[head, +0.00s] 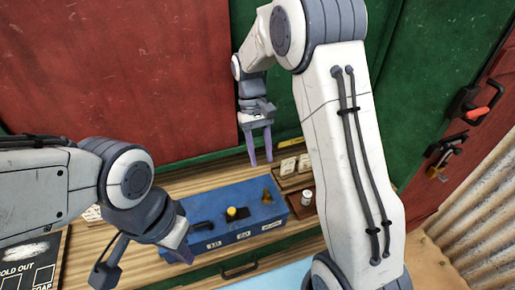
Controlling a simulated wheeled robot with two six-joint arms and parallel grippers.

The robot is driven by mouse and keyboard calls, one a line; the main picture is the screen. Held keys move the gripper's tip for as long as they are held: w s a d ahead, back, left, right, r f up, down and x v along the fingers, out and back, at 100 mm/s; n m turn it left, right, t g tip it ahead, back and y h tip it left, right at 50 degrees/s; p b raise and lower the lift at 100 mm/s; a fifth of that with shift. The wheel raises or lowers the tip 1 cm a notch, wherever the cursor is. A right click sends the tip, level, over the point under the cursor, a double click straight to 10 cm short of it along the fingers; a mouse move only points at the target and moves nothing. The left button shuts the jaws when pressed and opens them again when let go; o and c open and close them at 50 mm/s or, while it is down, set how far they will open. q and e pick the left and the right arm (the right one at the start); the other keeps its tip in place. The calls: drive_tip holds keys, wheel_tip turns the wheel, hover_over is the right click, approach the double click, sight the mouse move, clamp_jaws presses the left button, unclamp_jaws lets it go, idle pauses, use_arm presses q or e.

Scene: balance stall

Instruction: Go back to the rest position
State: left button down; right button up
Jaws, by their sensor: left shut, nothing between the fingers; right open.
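My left gripper (186,257) is at the lower left, in front of the left end of the blue box. Its fingers are shut with nothing between them. My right gripper (260,163) hangs fingers down near the top centre. Its two purple fingers are apart and empty, above the back edge of the wooden counter (180,178). The large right arm fills much of the centre right and hides part of the counter and wall.
A blue box (252,237) stands on the counter, with a black, a yellow and a brass item on top. A sold-out board (28,274) is at lower left. Red and green panels rise behind.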

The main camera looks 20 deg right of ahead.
drive_tip(key=s+a+r+n+t, duration=0.3)
drive_tip(key=s+a+r+n, duration=0.15)
drive_tip(key=s+a, duration=0.6)
drive_tip(key=s+a+n+t+y, duration=0.1)
drive_tip(key=s+n, duration=0.1)
drive_tip(key=s, duration=1)
drive_tip(key=shift+a+r, duration=0.3)
drive_tip(key=shift+a, duration=0.1)
